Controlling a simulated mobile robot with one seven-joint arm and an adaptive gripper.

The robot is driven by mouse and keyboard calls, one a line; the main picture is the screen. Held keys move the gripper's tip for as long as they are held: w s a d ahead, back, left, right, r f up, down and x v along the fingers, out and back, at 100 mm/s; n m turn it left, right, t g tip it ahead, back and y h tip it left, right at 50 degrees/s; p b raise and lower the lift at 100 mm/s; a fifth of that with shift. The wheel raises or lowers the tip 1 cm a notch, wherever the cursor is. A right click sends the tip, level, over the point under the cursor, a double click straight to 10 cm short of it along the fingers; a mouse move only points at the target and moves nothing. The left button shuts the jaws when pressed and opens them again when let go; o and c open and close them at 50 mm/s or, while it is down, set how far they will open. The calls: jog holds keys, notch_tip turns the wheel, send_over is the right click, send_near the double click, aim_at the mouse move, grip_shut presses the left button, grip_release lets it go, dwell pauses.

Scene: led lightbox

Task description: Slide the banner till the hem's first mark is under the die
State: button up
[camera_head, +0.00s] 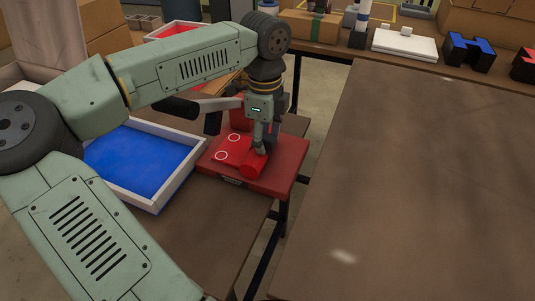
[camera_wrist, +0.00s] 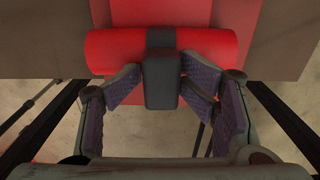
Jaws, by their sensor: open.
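A red press-like unit (camera_head: 285,172) stands at the table's corner, with a flat red top bearing two white rings (camera_head: 222,155). A red roll (camera_head: 252,166) lies on its front part; it also shows in the wrist view (camera_wrist: 110,51). I cannot tell whether the roll is the banner or part of the unit. My gripper (camera_head: 261,150) is above the roll and partly hides it. In the wrist view my gripper (camera_wrist: 162,88) has its purple-padded fingers apart, either side of a dark block (camera_wrist: 160,80) at the roll's middle. The hem marks and die are not clearly visible.
A white-walled tray with a blue floor (camera_head: 145,163) stands left of the red unit. A gap in front of the unit separates its table from the large brown table (camera_head: 420,190), which is mostly bare.

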notch_tip(320, 180, up, 12)
dwell(0.6)
